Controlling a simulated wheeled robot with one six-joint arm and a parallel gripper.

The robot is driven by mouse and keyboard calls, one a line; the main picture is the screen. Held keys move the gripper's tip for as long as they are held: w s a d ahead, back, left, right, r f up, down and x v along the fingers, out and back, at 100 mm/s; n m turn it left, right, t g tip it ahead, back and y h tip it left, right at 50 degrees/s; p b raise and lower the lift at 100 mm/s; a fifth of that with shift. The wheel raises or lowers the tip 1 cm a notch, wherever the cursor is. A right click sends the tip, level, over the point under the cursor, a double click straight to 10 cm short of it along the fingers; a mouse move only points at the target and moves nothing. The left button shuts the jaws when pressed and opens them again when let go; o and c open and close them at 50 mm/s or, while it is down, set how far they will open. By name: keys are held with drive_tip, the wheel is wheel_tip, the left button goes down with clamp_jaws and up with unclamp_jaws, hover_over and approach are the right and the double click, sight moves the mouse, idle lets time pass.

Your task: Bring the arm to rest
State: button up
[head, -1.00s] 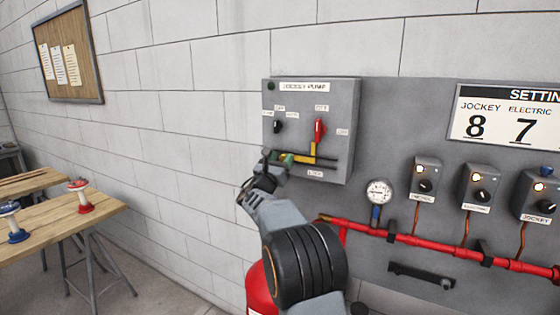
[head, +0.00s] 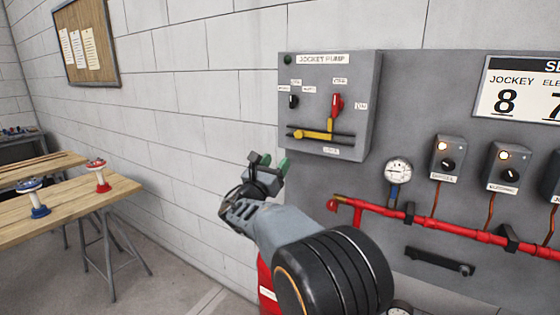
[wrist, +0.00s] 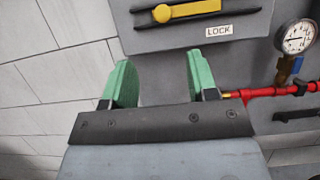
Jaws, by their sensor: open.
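My gripper (head: 269,163) is in front of the wall, below and left of the jockey pump box (head: 362,95), apart from it. In the wrist view its two green fingers (wrist: 158,82) stand wide apart with nothing between them. The grey box carries a red handle (head: 337,104), a small black knob (head: 293,102) and a yellow slide piece (head: 318,134) on a dark bar marked LOCK. The yellow piece also shows at the top of the wrist view (wrist: 187,11). My arm reaches up from the bottom of the head view.
A red pipe (head: 430,229) with a pressure gauge (head: 397,172) and several small control boxes runs along the grey panel at right. A red cylinder (head: 266,285) is partly hidden behind my arm. A wooden table (head: 70,205) with valve wheels stands at left.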

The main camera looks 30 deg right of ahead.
drive_tip(key=shift+a, duration=0.15)
idle(0.5)
drive_tip(key=s+f+m+g+y, duration=0.4)
drive_tip(key=s+f+m, duration=0.25)
drive_tip(key=f, duration=0.25)
drive_tip(key=s+f+m+g+y, duration=0.5)
drive_tip(key=f+m, duration=0.2)
drive_tip(key=f, duration=0.2)
drive_tip(key=s+a+f+m+t+y, duration=0.1)
drive_tip(key=s+a+f+m+y, duration=0.3)
drive_tip(key=s+a+m+y, duration=0.6)
drive_tip(key=shift+s+a+m, duration=0.35)
drive_tip(key=shift+s+a, duration=1.2)
drive_tip(key=shift+a, duration=0.75)
